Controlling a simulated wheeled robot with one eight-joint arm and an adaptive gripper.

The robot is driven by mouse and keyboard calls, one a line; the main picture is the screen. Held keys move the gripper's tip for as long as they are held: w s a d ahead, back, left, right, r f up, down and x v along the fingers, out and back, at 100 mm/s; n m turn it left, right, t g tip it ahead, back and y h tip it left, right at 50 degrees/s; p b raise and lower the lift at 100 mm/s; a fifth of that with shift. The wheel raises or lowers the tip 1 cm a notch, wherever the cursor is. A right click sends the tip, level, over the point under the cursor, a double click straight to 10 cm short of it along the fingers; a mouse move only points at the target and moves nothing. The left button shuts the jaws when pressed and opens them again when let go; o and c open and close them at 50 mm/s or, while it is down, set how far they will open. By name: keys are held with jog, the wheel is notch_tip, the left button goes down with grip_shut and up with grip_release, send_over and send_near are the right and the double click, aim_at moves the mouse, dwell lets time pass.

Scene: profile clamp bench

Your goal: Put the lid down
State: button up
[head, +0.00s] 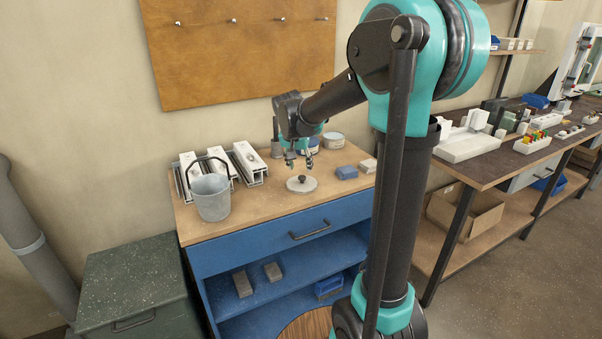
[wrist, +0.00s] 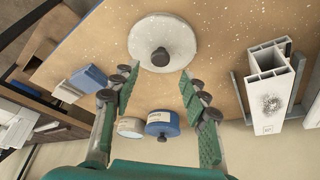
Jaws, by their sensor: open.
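The lid (head: 301,185) is a round, pale grey speckled disc with a dark knob in its middle. It lies flat on the wooden bench top, and it also shows at the top of the wrist view (wrist: 178,38). My gripper (head: 301,160) is open and empty, above the lid and apart from it. In the wrist view, the two green fingers (wrist: 158,75) are spread, with the lid and its knob beyond their tips. A grey metal bucket (head: 212,199) with a raised handle stands to the left of the lid, near the bench's front edge.
White profiles (head: 249,160) in clamps stand behind the bucket. Round tins (head: 333,140) stand at the back, and one has a blue side (wrist: 162,125). A blue block (head: 346,173) lies right of the lid. Bare wood (head: 262,211) lies in front.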

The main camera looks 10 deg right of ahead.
jog(key=v, duration=0.6)
jog(key=s+d+f+n+y, duration=0.1)
jog(key=s+d+f+n, duration=0.1)
jog(key=s+f, duration=0.7)
jog(key=s+d+f+n+y, duration=0.1)
jog(key=s+d+f+n, duration=0.2)
jog(key=s+f, duration=0.7)
jog(key=s+d, duration=0.1)
jog(key=s, duration=0.6)
